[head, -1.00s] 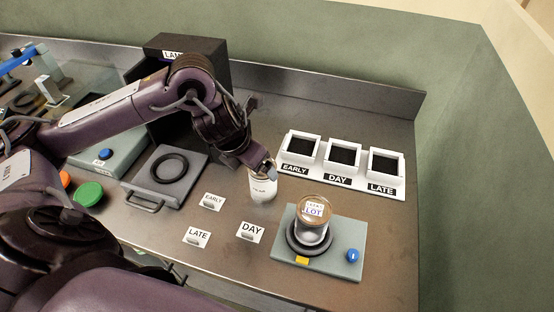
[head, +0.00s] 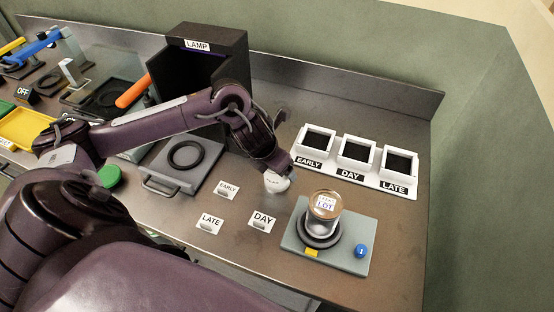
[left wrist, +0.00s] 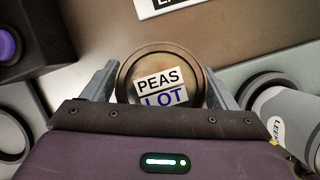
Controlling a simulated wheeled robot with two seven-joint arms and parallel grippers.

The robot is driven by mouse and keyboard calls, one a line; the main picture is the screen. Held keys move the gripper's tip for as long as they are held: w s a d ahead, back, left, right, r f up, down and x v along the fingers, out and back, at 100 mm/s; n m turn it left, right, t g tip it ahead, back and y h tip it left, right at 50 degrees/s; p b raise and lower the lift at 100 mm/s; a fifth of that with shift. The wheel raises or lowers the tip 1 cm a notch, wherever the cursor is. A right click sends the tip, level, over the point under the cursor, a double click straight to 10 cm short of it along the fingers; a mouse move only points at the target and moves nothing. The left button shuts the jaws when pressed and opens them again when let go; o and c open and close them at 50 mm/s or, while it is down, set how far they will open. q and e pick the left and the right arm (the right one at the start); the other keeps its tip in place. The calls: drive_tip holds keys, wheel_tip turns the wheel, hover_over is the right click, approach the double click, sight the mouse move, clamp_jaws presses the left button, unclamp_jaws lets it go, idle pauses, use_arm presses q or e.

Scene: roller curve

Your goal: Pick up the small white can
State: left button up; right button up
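The small white can (head: 276,184) stands on the steel counter, its upper part hidden by my left gripper (head: 284,166) in the head view. In the left wrist view its brown lid (left wrist: 160,62), marked PEAS LOT, lies between the two fingers of my left gripper (left wrist: 160,78). The fingers look spread on either side of the lid, close to it; contact cannot be made out. A second can (head: 324,208), with a brown lid marked LOT, stands on the grey-green plate to the right. My right gripper is not in view.
The grey-green plate (head: 345,249) has a blue button. A white rack (head: 398,183) with EARLY, DAY and LATE bins stands behind it. EARLY, LATE and DAY cards (head: 263,221) lie in front of the can. A dark LAMP box (head: 235,48) stands behind my arm.

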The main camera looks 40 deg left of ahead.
use_arm(q)
drive_tip(key=c, duration=1)
drive_tip(key=shift+w, duration=0.1)
drive_tip(key=shift+c, duration=0.2)
drive_tip(key=shift+r, duration=0.15)
